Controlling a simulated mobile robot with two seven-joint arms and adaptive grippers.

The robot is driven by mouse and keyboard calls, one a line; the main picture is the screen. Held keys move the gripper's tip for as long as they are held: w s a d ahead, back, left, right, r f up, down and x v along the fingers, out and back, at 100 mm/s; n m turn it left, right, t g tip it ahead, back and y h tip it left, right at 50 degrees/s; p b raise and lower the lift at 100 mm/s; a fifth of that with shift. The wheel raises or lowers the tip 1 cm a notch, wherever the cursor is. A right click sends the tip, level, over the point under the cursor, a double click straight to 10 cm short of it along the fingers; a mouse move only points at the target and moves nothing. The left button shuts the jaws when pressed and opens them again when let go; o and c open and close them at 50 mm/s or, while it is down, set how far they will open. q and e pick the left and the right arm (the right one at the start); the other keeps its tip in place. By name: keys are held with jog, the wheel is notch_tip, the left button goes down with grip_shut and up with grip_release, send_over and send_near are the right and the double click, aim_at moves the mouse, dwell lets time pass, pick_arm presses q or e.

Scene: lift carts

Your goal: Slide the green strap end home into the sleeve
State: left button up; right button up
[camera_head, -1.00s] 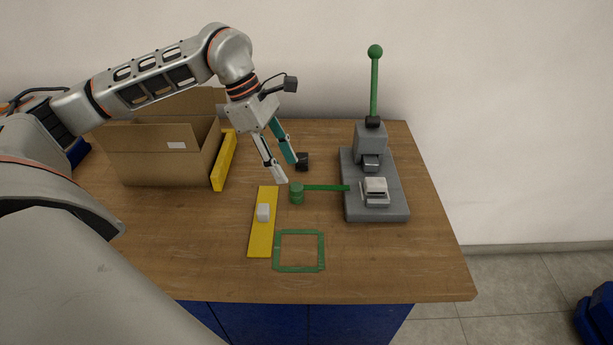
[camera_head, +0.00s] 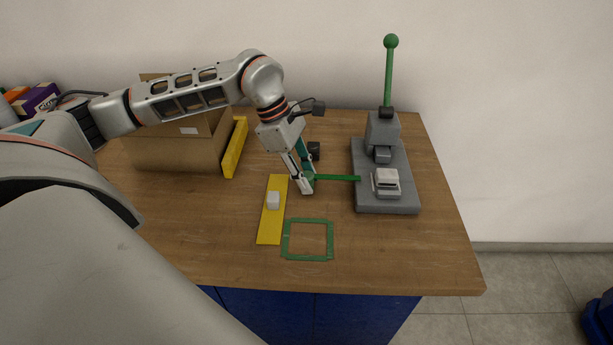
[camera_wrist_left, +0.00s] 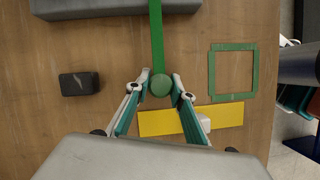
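The green strap (camera_head: 338,178) lies to the left of the grey lever fixture (camera_head: 386,204), its right end at the fixture's edge. Its left end carries a round green knob, seen from above in the left wrist view (camera_wrist_left: 161,86). My left gripper (camera_head: 309,184) points down at the knob, one finger on each side, and looks closed on it; in the head view the fingers mostly hide it. A pale block in a grey holder (camera_head: 386,178) sits on the fixture. I cannot tell which part is the sleeve. My right gripper is not in view.
A yellow strip (camera_head: 270,228) with a small white cube (camera_head: 273,200) and a green square outline (camera_head: 308,256) lie near the front. A small black block (camera_head: 314,150) is behind my gripper. A cardboard box (camera_head: 175,152) and yellow bar (camera_head: 235,147) stand left. A green-knobbed lever (camera_head: 389,75) rises upright.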

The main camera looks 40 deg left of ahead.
aim_at(341, 190)
pick_arm(q)
grip_shut()
jog(key=w+d, duration=0.1)
jog(key=d, duration=0.1)
jog(key=w+d, duration=0.1)
jog(key=w+d+p, duration=0.1)
jog(key=d, duration=0.1)
jog(key=shift+w+d, duration=0.35)
jog(key=o, duration=0.7)
grip_release()
jog(key=shift+o, duration=0.2)
jog(key=v, duration=1.2)
jog(key=shift+s, duration=0.15)
